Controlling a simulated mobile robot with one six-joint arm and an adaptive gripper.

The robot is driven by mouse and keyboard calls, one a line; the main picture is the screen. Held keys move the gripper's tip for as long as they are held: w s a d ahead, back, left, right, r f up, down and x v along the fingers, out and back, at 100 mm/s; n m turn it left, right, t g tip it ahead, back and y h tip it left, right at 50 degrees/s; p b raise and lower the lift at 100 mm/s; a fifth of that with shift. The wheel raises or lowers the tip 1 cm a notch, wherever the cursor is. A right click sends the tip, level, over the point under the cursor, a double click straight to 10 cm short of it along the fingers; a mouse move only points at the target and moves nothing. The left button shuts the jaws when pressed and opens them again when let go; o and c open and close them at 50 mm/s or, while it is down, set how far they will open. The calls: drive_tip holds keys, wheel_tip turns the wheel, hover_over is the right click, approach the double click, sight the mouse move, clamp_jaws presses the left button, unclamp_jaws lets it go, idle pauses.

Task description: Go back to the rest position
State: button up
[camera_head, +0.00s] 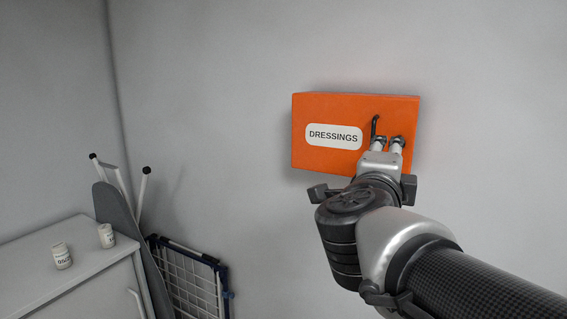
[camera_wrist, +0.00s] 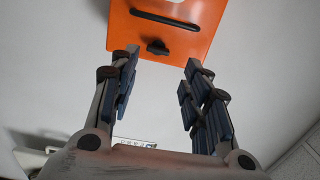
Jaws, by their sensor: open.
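My gripper (camera_wrist: 158,92) is open and empty in the wrist view, its two fingers spread wide apart. An orange wall box (camera_head: 330,110) labelled "DRESSINGS" hangs on the grey wall in the head view. In the head view my gripper (camera_head: 388,143) overlaps the lower right of the box; I cannot tell there whether it touches. In the wrist view the box (camera_wrist: 205,25) lies beyond the fingertips, with a dark bar handle (camera_wrist: 166,19) and a dark knob (camera_wrist: 158,47) on its face. Nothing is between the fingers. My arm hides the box's lower right corner.
A white cabinet (camera_head: 70,285) stands at the lower left with two white bottles, one nearer (camera_head: 62,256) and one farther (camera_head: 106,236). An ironing board (camera_head: 120,220) and a folded drying rack (camera_head: 190,280) lean by the wall. The wall left of the box is clear.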

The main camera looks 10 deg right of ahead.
drive_tip(key=s+a+f+n+g+y+b, duration=0.1)
drive_tip(key=s+a+f+n+y+b, duration=0.15)
drive_tip(key=a+f+n+y, duration=0.5)
drive_tip(key=s+a+f+n+g+y+b, duration=0.15)
drive_tip(key=s+a+f+n+y, duration=0.25)
drive_tip(key=a+f+n, duration=0.45)
drive_tip(key=s+d+f+n+g+h+b, duration=0.1)
drive_tip(key=s+d+f+n+g, duration=0.2)
drive_tip(key=s+f, duration=0.6)
drive_tip(key=s+d+f+n+g+h+b, duration=0.1)
drive_tip(key=s+d+f+n+g+b, duration=0.1)
drive_tip(key=s+f+n+g, duration=0.3)
drive_tip(key=s+d+f, duration=0.1)
drive_tip(key=s+f, duration=0.3)
drive_tip(key=f, duration=0.2)
drive_tip(key=shift+d+f, duration=0.3)
drive_tip(key=shift+f, duration=0.05)
